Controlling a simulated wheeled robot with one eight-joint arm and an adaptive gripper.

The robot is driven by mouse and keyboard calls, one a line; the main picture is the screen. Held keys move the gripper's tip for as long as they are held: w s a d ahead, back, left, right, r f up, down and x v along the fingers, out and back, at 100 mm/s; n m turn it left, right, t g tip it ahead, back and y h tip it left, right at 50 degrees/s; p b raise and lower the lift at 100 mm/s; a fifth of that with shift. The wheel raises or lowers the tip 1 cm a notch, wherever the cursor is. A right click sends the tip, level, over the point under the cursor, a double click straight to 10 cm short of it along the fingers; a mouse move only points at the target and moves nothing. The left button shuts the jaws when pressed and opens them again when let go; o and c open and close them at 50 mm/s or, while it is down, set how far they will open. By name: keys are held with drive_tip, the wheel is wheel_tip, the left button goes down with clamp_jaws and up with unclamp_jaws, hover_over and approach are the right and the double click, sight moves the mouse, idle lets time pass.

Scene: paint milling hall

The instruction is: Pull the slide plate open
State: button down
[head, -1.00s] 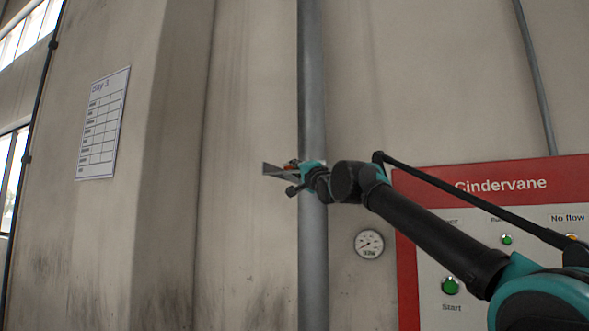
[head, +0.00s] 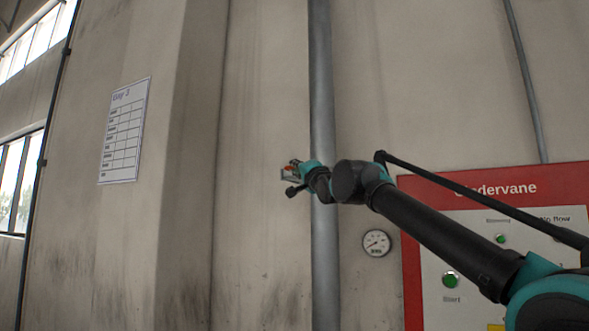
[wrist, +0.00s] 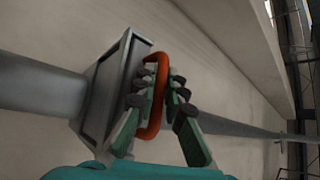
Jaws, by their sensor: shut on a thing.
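In the wrist view, a grey box-like slide housing (wrist: 102,92) sits on a grey pipe, and an orange handle (wrist: 153,131) stands at its near side. My gripper (wrist: 166,88) has its fingers around the handle and is shut on it. My fingers and the handle hide part of the housing. I cannot tell how far the plate is drawn out.
The vertical pipe (head: 322,80) runs along the wall behind my arm. A round gauge (head: 376,243) is right of it. A red and white control panel (head: 425,250) with green buttons is at the right, partly behind my arm. A paper chart (head: 124,130) hangs at the left.

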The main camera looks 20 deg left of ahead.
drive_tip(key=shift+s, duration=0.1)
drive_tip(key=c, duration=1.9)
unclamp_jaws()
drive_tip(key=shift+s, duration=0.15)
drive_tip(key=shift+o, duration=0.2)
drive_tip(key=v, duration=1.2)
drive_tip(key=shift+f, duration=0.1)
